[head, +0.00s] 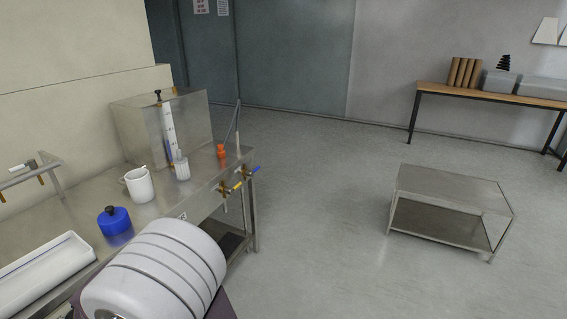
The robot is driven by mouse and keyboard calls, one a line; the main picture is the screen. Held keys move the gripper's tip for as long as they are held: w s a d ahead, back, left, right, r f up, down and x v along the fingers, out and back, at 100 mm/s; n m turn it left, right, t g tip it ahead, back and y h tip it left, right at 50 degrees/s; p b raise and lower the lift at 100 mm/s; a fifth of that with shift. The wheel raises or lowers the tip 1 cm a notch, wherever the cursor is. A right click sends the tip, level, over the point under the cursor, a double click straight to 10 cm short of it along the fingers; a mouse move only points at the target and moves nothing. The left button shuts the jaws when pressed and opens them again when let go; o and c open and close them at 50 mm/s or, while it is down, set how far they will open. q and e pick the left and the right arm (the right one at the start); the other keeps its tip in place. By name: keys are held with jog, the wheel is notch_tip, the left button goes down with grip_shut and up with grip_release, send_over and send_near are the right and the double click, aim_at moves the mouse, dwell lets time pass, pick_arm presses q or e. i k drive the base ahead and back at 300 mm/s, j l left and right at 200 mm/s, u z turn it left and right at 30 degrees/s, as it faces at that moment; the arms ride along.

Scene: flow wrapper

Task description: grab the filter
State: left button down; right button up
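No object is clearly marked as the filter. A small white ribbed cylinder (182,168) stands upright on the steel bench (85,207) and may be it; I cannot tell for sure. It is just right of a white mug (139,185) and in front of a tall clear column with blue and white parts (170,130). Neither my left nor my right gripper is in view.
A blue round container with a black knob (116,221), a white tray (45,272) and a small orange piece (221,152) are on the bench. Valves (237,182) stick out from its right edge. A low steel table (450,190) stands right; open floor lies between.

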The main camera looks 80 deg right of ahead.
aim_at(181, 163)
jog(key=z, duration=1.8)
jog(key=i+u, duration=0.1)
